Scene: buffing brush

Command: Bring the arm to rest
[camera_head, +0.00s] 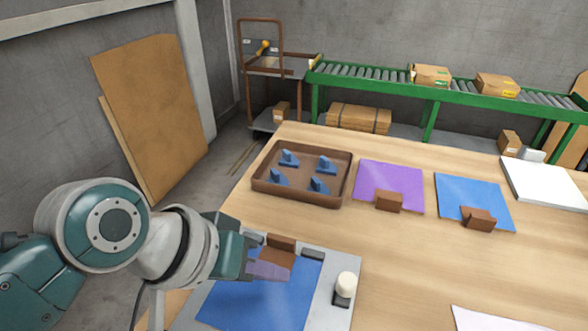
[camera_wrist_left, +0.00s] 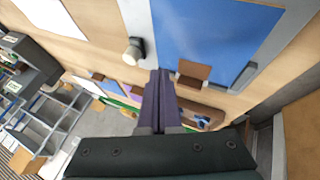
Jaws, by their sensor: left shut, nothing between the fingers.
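My left gripper (camera_head: 268,271) comes in from the left in the head view, over a grey plate (camera_head: 342,268) that carries a blue sheet (camera_head: 258,304). Its fingers are shut with nothing between them; they also show in the left wrist view (camera_wrist_left: 158,85). A brown block (camera_head: 280,246) stands just behind the fingers, at the sheet's far edge. I cannot tell whether the fingers touch it. The blue sheet (camera_wrist_left: 215,35) and the brown block (camera_wrist_left: 193,72) also show in the left wrist view. My right gripper is not in view.
A white knob (camera_head: 346,285) stands on the plate's right side. A brown tray (camera_head: 257,184) holds several blue pieces. A purple sheet (camera_head: 372,181) and another blue sheet (camera_head: 462,190) each carry a brown block. Bare table lies right of the plate. A green conveyor (camera_head: 390,83) stands behind.

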